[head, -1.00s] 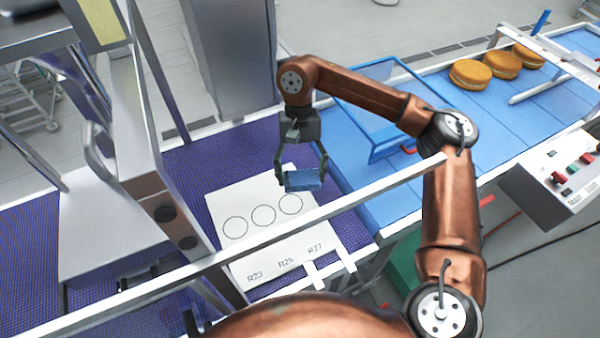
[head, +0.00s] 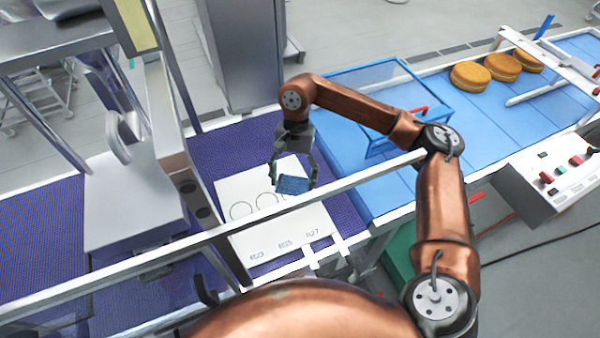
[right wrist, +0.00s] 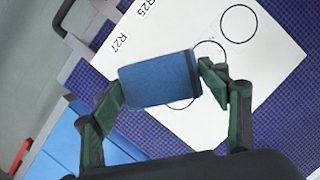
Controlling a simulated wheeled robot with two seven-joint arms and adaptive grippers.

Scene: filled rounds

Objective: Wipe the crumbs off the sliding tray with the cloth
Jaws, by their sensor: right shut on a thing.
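The sliding tray is a white plate (head: 290,223) with a row of printed circles and the labels R23, R25 and R27, lying on a purple mesh belt. It also shows in the right wrist view (right wrist: 268,75). My right gripper (head: 294,184) is shut on the cloth (head: 292,186), a folded blue pad. In the right wrist view the cloth (right wrist: 160,78) sits between the fingertips, over the plate near the R27 end. It hides part of the plate; whether it touches is unclear. Crumbs are too small to make out. My left gripper is out of view.
A metal rail (head: 345,182) crosses in front of the tray. A blue framed guard (head: 375,75) stands on the blue belt (head: 350,180) at right. Several round filled cakes (head: 470,75) lie farther along. A control box (head: 545,180) stands right; a grey machine (head: 130,205) stands left.

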